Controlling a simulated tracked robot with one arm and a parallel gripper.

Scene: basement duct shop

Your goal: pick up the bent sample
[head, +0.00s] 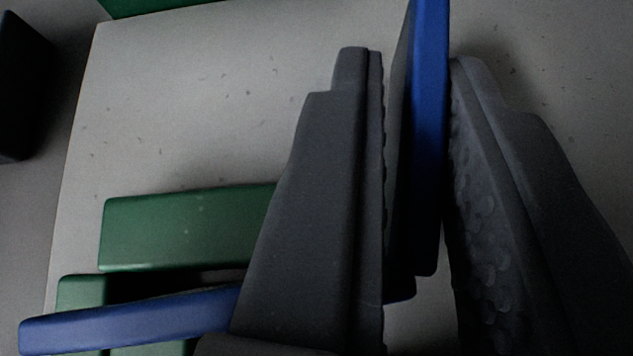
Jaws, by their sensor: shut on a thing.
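My gripper (412,65) is shut on an upright blue piece, which I take to be the bent sample (430,130). The piece stands between the two dark grey fingers. Its right face is bright blue and its left side is in dark shadow. It reaches past the fingertips to the top of the view. A blue bar (130,318) runs from the lower left behind the left finger, and its other end shows just below the held piece. The left finger hides its middle, so I cannot tell whether the two blue parts are joined.
A green block (185,228) lies on the pale, speckled surface (230,110) left of my gripper. More green parts (80,291) show by the blue bar. A green edge (150,6) is at the top and a dark object (20,90) at the far left. The upper middle surface is clear.

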